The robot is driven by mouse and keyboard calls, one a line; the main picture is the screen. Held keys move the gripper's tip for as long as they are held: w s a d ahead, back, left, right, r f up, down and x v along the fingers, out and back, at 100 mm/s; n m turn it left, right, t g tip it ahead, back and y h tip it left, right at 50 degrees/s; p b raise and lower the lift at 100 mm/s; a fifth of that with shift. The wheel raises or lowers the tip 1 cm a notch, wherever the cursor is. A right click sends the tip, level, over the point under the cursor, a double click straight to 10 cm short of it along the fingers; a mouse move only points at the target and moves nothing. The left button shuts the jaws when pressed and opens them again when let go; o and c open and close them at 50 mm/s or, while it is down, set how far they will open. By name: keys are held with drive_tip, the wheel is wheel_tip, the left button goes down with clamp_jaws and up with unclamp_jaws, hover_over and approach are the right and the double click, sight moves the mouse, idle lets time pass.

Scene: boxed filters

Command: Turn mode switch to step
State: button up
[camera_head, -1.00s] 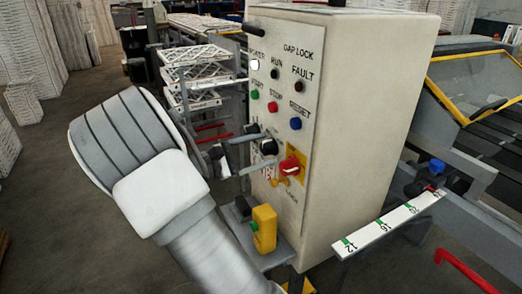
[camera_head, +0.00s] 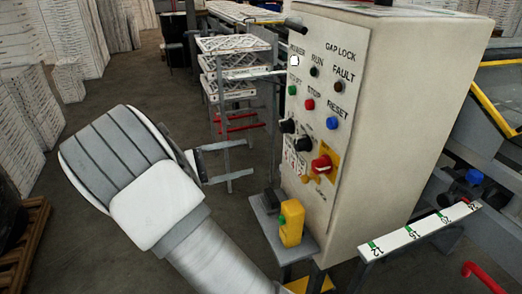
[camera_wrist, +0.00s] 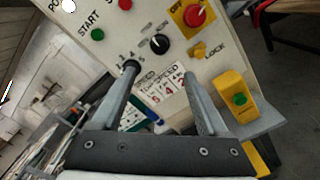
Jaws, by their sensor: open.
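The off-white control box (camera_head: 410,130) has two black rotary knobs on its front panel. The upper-left knob (camera_head: 288,126) and the lower-right knob (camera_head: 302,144) sit below the coloured buttons. The wrist view shows one knob (camera_wrist: 159,44) above the other knob (camera_wrist: 131,68), which has small numbers around it. I cannot read which is the mode switch. My gripper (camera_head: 250,158) is open and empty, left of the panel and apart from it in the head view. In the wrist view my gripper (camera_wrist: 160,78) points at the panel, its left fingertip overlapping the numbered knob.
A red switch (camera_head: 321,164) on a yellow plate and a yellow lock tab (camera_head: 308,179) are close by the knobs. A yellow pendant box (camera_head: 291,222) stands on a grey ledge below. A rack of white filters (camera_head: 235,65) stands behind.

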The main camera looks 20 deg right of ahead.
drive_tip(key=shift+a, duration=1.15)
drive_tip(key=s+d+r+m+g+y+p, duration=0.2)
drive_tip(key=s+d+r+m+y+p, duration=0.3)
drive_tip(key=s+d+y, duration=0.45)
drive_tip(key=s+a+r+m+t+y+p, duration=0.2)
drive_tip(key=s+a+r+t+y, duration=0.1)
drive_tip(key=s, duration=0.4)
drive_tip(key=s+a+r+m+t+y+p, duration=0.2)
drive_tip(key=s+a+r+t+y+p, duration=0.1)
drive_tip(key=s+r, duration=0.5)
drive_tip(key=shift+a+r+t+y+p, duration=0.15)
drive_tip(key=shift+t+y+p, duration=0.3)
drive_tip(key=shift+y, duration=0.8)
